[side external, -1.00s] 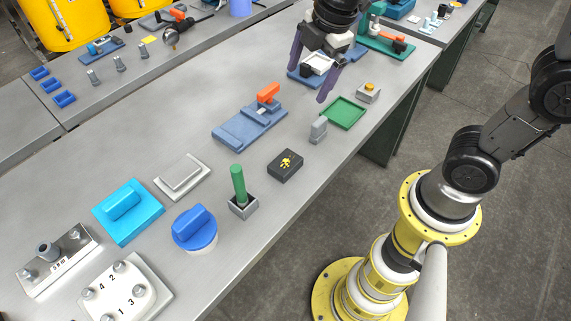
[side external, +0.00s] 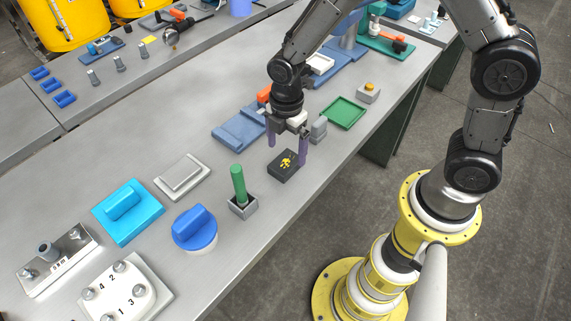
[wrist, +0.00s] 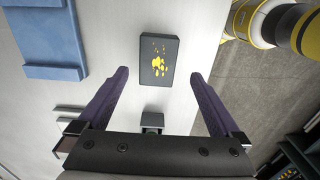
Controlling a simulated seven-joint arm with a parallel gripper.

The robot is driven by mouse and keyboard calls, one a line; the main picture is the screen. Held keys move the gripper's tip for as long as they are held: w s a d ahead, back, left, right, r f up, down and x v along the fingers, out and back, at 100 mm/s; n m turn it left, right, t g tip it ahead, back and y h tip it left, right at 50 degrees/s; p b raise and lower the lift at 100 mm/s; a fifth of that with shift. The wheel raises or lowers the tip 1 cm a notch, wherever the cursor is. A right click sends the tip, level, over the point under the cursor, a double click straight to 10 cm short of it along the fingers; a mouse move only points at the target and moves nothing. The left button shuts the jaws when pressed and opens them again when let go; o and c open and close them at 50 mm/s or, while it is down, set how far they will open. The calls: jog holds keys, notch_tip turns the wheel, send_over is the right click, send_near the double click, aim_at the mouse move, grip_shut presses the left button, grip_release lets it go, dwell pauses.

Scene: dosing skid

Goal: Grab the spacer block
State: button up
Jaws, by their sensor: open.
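No part is labelled as the spacer block, and I cannot tell for sure which it is. A flat black block with a yellow print (side external: 285,165) lies on the bench. In the wrist view this black block (wrist: 158,60) sits ahead of and roughly centred between the fingertips. A small upright grey block (side external: 319,129) stands just behind my gripper in the side view. My gripper (side external: 286,155) is open and empty, pointing down above the black block. Its two purple fingers also show in the wrist view (wrist: 160,75), apart from the block.
A green post (side external: 239,184) stands in a grey socket near the black block. A blue fixture (side external: 237,132) lies to the left and a green tray (side external: 346,112) behind. A blue-lidded round part (side external: 194,228) and a grey stepped plate (side external: 183,176) sit nearer. Bare bench lies between them.

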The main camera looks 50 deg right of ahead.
aim_at(285, 162)
jog(key=shift+w+f, duration=0.2)
jog(key=shift+f, duration=2.6)
jog(key=shift+r, duration=0.1)
grip_shut()
